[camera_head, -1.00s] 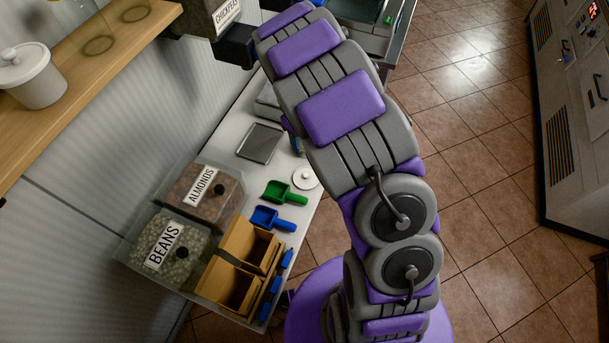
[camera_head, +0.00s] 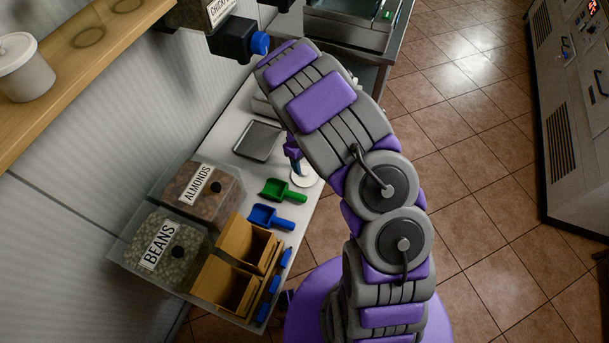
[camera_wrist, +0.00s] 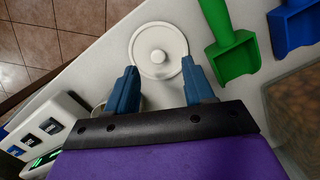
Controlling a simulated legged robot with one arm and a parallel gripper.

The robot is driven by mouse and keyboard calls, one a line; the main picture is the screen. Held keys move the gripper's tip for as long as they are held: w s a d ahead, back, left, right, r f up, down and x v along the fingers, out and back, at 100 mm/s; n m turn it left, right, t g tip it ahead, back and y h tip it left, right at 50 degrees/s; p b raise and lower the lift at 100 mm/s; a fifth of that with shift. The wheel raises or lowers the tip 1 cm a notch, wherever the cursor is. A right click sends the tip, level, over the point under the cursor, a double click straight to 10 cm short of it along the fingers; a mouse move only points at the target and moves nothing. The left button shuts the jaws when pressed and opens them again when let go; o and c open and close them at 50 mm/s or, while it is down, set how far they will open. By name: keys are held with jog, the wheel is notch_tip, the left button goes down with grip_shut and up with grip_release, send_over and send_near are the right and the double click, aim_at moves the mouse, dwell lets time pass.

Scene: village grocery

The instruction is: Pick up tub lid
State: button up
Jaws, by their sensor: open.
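The tub lid (camera_wrist: 158,52) is a round white disc with a small central knob. In the wrist view it lies flat on the white counter, just beyond and between my fingertips. My gripper (camera_wrist: 158,82) is open and empty, with its two blue fingers spread apart. In the head view the lid (camera_head: 306,177) sits near the counter's right edge, partly hidden by my gripper (camera_head: 297,168). I cannot tell the exact height of my fingertips above the lid.
A green scoop (camera_head: 281,191) and a blue scoop (camera_head: 270,217) lie near the lid. Bins of almonds (camera_head: 203,190) and beans (camera_head: 162,248) stand left of a brown divided box (camera_head: 225,287). A grey tray (camera_head: 258,140) and a scale (camera_wrist: 45,130) are also close.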

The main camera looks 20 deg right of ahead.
aim_at(305, 172)
jog(key=shift+w+d+f+b, duration=0.1)
jog(key=shift+f+b, duration=0.35)
jog(key=shift+f, duration=0.95)
jog(key=shift+d+f+b, duration=0.1)
jog(key=shift+f+b, duration=0.3)
jog(key=shift+f, duration=0.95)
grip_shut()
